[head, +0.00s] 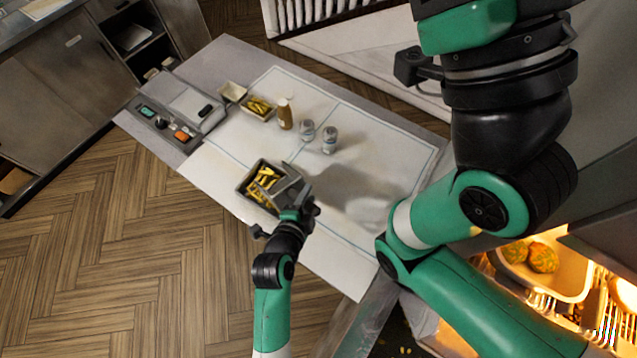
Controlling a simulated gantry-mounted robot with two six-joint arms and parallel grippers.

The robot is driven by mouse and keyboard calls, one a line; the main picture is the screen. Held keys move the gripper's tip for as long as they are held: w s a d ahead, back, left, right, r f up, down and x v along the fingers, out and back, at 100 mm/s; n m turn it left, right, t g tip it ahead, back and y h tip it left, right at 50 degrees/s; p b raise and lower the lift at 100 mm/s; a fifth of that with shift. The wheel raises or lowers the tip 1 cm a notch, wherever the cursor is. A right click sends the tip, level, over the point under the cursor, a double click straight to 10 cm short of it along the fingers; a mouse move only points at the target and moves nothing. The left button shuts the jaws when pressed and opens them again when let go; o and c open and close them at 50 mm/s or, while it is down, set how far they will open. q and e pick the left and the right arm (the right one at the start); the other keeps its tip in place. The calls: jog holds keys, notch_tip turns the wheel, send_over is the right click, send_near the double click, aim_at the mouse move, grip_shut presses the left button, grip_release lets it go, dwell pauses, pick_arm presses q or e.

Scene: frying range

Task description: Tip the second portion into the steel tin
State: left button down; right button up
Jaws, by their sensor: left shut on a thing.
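The steel tin (248,196) sits near the front edge of the pale worktop, with yellow fries (265,178) in it. My left gripper (299,207) is shut on a grey metal scoop (290,188) at the tin's right side. The scoop is over or against the tin's right rim and hides part of it. I cannot tell whether it touches the tin or still holds fries. My right arm fills the right of the view, but its gripper is out of frame.
A scale (175,112) stands at the worktop's left end. A small tray of fries (258,107), an empty tray (232,91), a brown bottle (285,114) and two shakers (307,131) stand behind the tin. A lit bay with a pale tray (565,286) is at right.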

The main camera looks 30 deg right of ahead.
pick_arm(q)
jog(key=shift+a+f, duration=0.4)
jog(key=shift+f, duration=0.15)
jog(key=shift+a+f+t, duration=0.1)
jog(key=shift+a+t, duration=0.15)
jog(key=shift+t, duration=0.05)
jog(key=shift+f, duration=0.15)
jog(key=s+f+m+t+b, duration=0.3)
jog(key=f+b, duration=0.1)
jog(key=b, duration=0.3)
jog(key=shift+s+d+f+h, duration=0.35)
jog(key=shift+s+d+h, duration=0.05)
jog(key=shift+t, duration=0.3)
